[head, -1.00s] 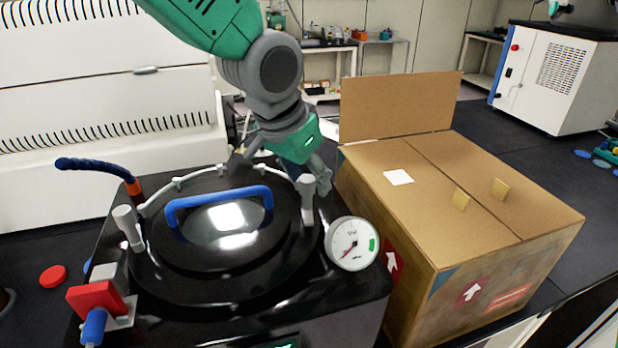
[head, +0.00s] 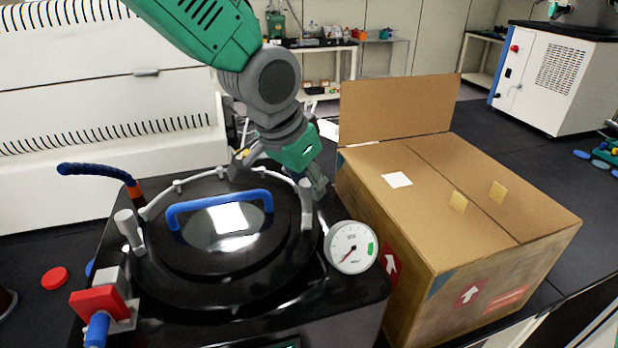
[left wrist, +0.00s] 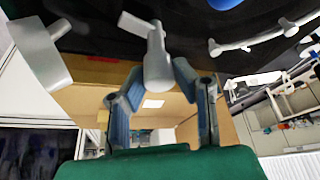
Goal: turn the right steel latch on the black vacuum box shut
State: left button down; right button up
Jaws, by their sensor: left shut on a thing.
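The black vacuum box (head: 345,300) has a round dark lid with a blue handle (head: 218,200). The right steel latch (head: 306,205) is a grey upright post at the lid's right rim. It also shows in the left wrist view (left wrist: 158,68), between my finger ends. My left gripper (head: 318,186) reaches down behind this latch and is shut on it; one finger is partly hidden in the head view. The left steel latch (head: 130,230) stands at the lid's left rim. My right gripper is in neither view.
A white dial gauge (head: 350,247) sits just right of the latch. A large cardboard box (head: 430,200) with one flap raised stands close to the right. A red valve (head: 98,302) is at front left, and a blue hose (head: 95,170) curves up at left.

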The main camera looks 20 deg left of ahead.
pick_arm(q)
jog(key=m+g+h+p, duration=0.1)
jog(key=m+p, duration=0.3)
jog(key=shift+r+p, duration=0.2)
jog(key=shift+p, duration=0.1)
jog(key=m+h+p, duration=0.1)
jog(key=m, duration=0.1)
jog(key=shift+f+m+g, duration=0.1)
jog(key=shift+m+g, duration=0.3)
jog(key=m+g, duration=0.1)
jog(key=m, duration=0.1)
jog(key=m+g, duration=0.1)
jog(key=m, duration=0.2)
jog(key=shift+f+h+p, duration=0.1)
jog(key=shift+h+p, duration=0.2)
jog(key=shift+p, duration=0.05)
jog(key=m+g, duration=0.1)
jog(key=m, duration=0.4)
jog(key=shift+s+g, duration=0.1)
jog(key=shift+g, duration=0.3)
jog(key=shift+m, duration=0.3)
jog(key=c, duration=1.3)
grip_release()
